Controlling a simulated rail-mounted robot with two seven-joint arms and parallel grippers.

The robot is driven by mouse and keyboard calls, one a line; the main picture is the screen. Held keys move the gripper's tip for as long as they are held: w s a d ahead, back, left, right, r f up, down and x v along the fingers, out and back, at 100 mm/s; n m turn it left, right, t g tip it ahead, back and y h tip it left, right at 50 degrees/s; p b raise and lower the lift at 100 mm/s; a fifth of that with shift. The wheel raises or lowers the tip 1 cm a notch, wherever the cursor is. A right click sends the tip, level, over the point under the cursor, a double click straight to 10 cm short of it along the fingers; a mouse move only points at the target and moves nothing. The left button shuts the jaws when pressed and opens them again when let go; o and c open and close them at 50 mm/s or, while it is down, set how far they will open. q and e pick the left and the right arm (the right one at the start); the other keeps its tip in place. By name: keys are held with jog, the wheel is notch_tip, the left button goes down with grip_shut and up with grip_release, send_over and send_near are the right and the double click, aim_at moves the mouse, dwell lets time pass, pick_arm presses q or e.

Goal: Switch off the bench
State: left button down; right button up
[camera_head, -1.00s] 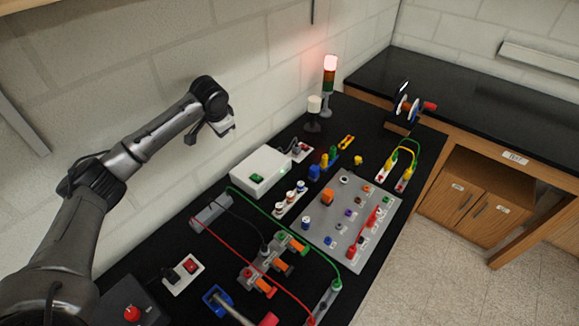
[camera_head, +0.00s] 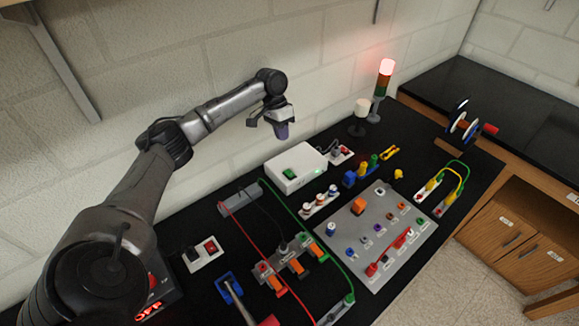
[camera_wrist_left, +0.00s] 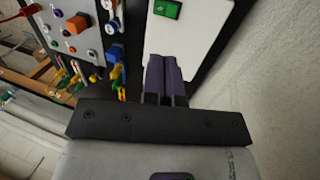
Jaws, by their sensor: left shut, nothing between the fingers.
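The white power box (camera_head: 297,167) stands on the black bench top (camera_head: 175,225) with a green rocker switch (camera_head: 289,174) and a small green light on it. My left gripper (camera_head: 282,130) hangs above and behind this box, its shut purple fingers pointing down and empty. In the left wrist view, the fingers (camera_wrist_left: 163,75) show over the edge of the box (camera_wrist_left: 198,38), apart from its green switch (camera_wrist_left: 167,9). A red rocker switch (camera_head: 210,246) sits on a white socket plate nearer me. The signal tower (camera_head: 382,80) glows red on top. My right gripper is out of view.
A grey panel (camera_head: 355,262) with knobs and jacks lies right of the box. Red and green cables cross the terminal blocks in front. The wall is close behind the gripper.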

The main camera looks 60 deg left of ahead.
aim_at(291, 174)
pick_arm(q)
jog(key=x, duration=1.4)
